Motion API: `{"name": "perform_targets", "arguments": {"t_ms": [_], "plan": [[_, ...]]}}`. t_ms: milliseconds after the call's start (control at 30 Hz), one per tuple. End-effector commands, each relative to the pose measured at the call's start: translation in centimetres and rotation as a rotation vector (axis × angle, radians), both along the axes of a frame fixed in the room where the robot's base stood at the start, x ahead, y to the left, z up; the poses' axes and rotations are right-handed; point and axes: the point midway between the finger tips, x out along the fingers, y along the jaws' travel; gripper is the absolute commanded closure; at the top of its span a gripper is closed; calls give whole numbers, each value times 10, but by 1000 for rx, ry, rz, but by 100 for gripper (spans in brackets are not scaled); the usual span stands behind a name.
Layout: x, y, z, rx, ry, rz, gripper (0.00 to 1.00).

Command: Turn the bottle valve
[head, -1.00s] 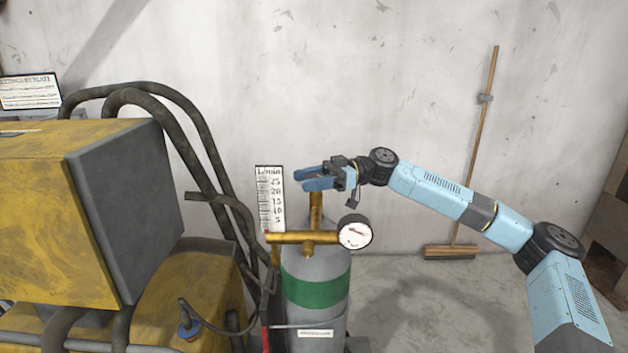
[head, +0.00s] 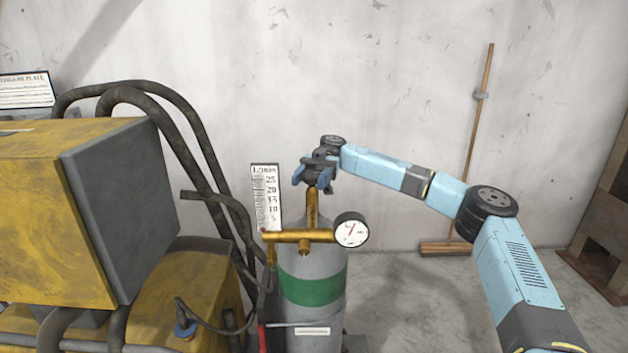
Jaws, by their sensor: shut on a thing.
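The grey gas bottle (head: 312,262) with a green band stands upright in the middle of the head view. A brass valve body (head: 312,207) rises from its top, with a brass crosspiece (head: 290,236) and a round white gauge (head: 350,230) with a red needle. My gripper (head: 312,181) is at the top of the brass stem, pointing down, its blue fingers on either side. It is shut on the bottle valve, whose handle is mostly hidden by the fingers and wrist.
A yellow machine (head: 100,200) with a dark grey side panel and thick black hoses (head: 195,135) stands to the left. A broom (head: 470,150) leans on the wall.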

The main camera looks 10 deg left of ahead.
Motion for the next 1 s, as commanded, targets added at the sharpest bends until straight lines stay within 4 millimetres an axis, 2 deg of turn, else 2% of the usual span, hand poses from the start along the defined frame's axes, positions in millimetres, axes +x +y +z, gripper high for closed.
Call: {"name": "perform_targets", "arguments": {"t_ms": [33, 300, 800, 833, 1000], "plan": [[1, 2, 8, 9, 3, 13, 76], [1, -1, 9, 10, 2, 92, 76], [2, -1, 8, 10, 3, 105, 76], [2, -1, 8, 10, 3, 105, 42], [2, -2, 8, 9, 4, 108, 26]]}}
